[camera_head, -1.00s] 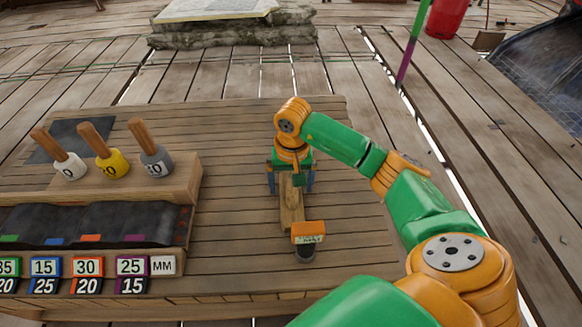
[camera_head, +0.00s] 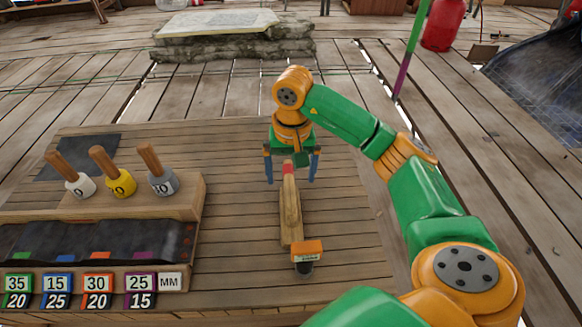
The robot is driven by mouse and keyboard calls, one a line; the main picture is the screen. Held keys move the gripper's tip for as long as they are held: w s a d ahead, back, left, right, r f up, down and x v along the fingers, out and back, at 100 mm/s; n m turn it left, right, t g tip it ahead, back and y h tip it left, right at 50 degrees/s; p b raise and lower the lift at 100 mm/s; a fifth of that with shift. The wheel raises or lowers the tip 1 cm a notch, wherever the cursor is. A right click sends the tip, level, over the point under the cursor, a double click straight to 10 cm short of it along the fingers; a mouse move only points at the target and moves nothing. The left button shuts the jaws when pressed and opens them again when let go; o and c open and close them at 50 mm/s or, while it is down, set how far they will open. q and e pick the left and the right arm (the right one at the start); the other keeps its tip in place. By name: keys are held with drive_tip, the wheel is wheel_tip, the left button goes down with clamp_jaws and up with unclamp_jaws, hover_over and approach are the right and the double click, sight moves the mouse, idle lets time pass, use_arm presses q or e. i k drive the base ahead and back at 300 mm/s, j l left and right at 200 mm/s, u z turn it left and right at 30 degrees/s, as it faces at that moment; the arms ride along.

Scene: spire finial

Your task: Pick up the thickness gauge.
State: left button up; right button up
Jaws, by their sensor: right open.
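The thickness gauge appears to be the long wooden-handled tool (camera_head: 291,217) lying on the table, with a red far end, an orange block with a pale label and a dark rounded near end. My right gripper (camera_head: 291,181) is open above the tool's far, red end. Its two blue fingers are on either side of the handle, and it is apart from the fingers sideways. Whether the fingertips reach the table is hard to tell. My left gripper is not in view.
On the left of the wooden table (camera_head: 345,220), a wooden block (camera_head: 185,194) holds white (camera_head: 80,186), yellow (camera_head: 121,183) and grey (camera_head: 163,182) wooden-handled tools. In front is a dark tray (camera_head: 95,241) with coloured number labels (camera_head: 98,283). The table right of the gauge is clear.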

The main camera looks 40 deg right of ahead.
sight(304, 253)
drive_tip(key=k+l, duration=0.2)
drive_tip(key=k, duration=0.3)
drive_tip(key=k+l, duration=0.15)
drive_tip(key=k, duration=0.3)
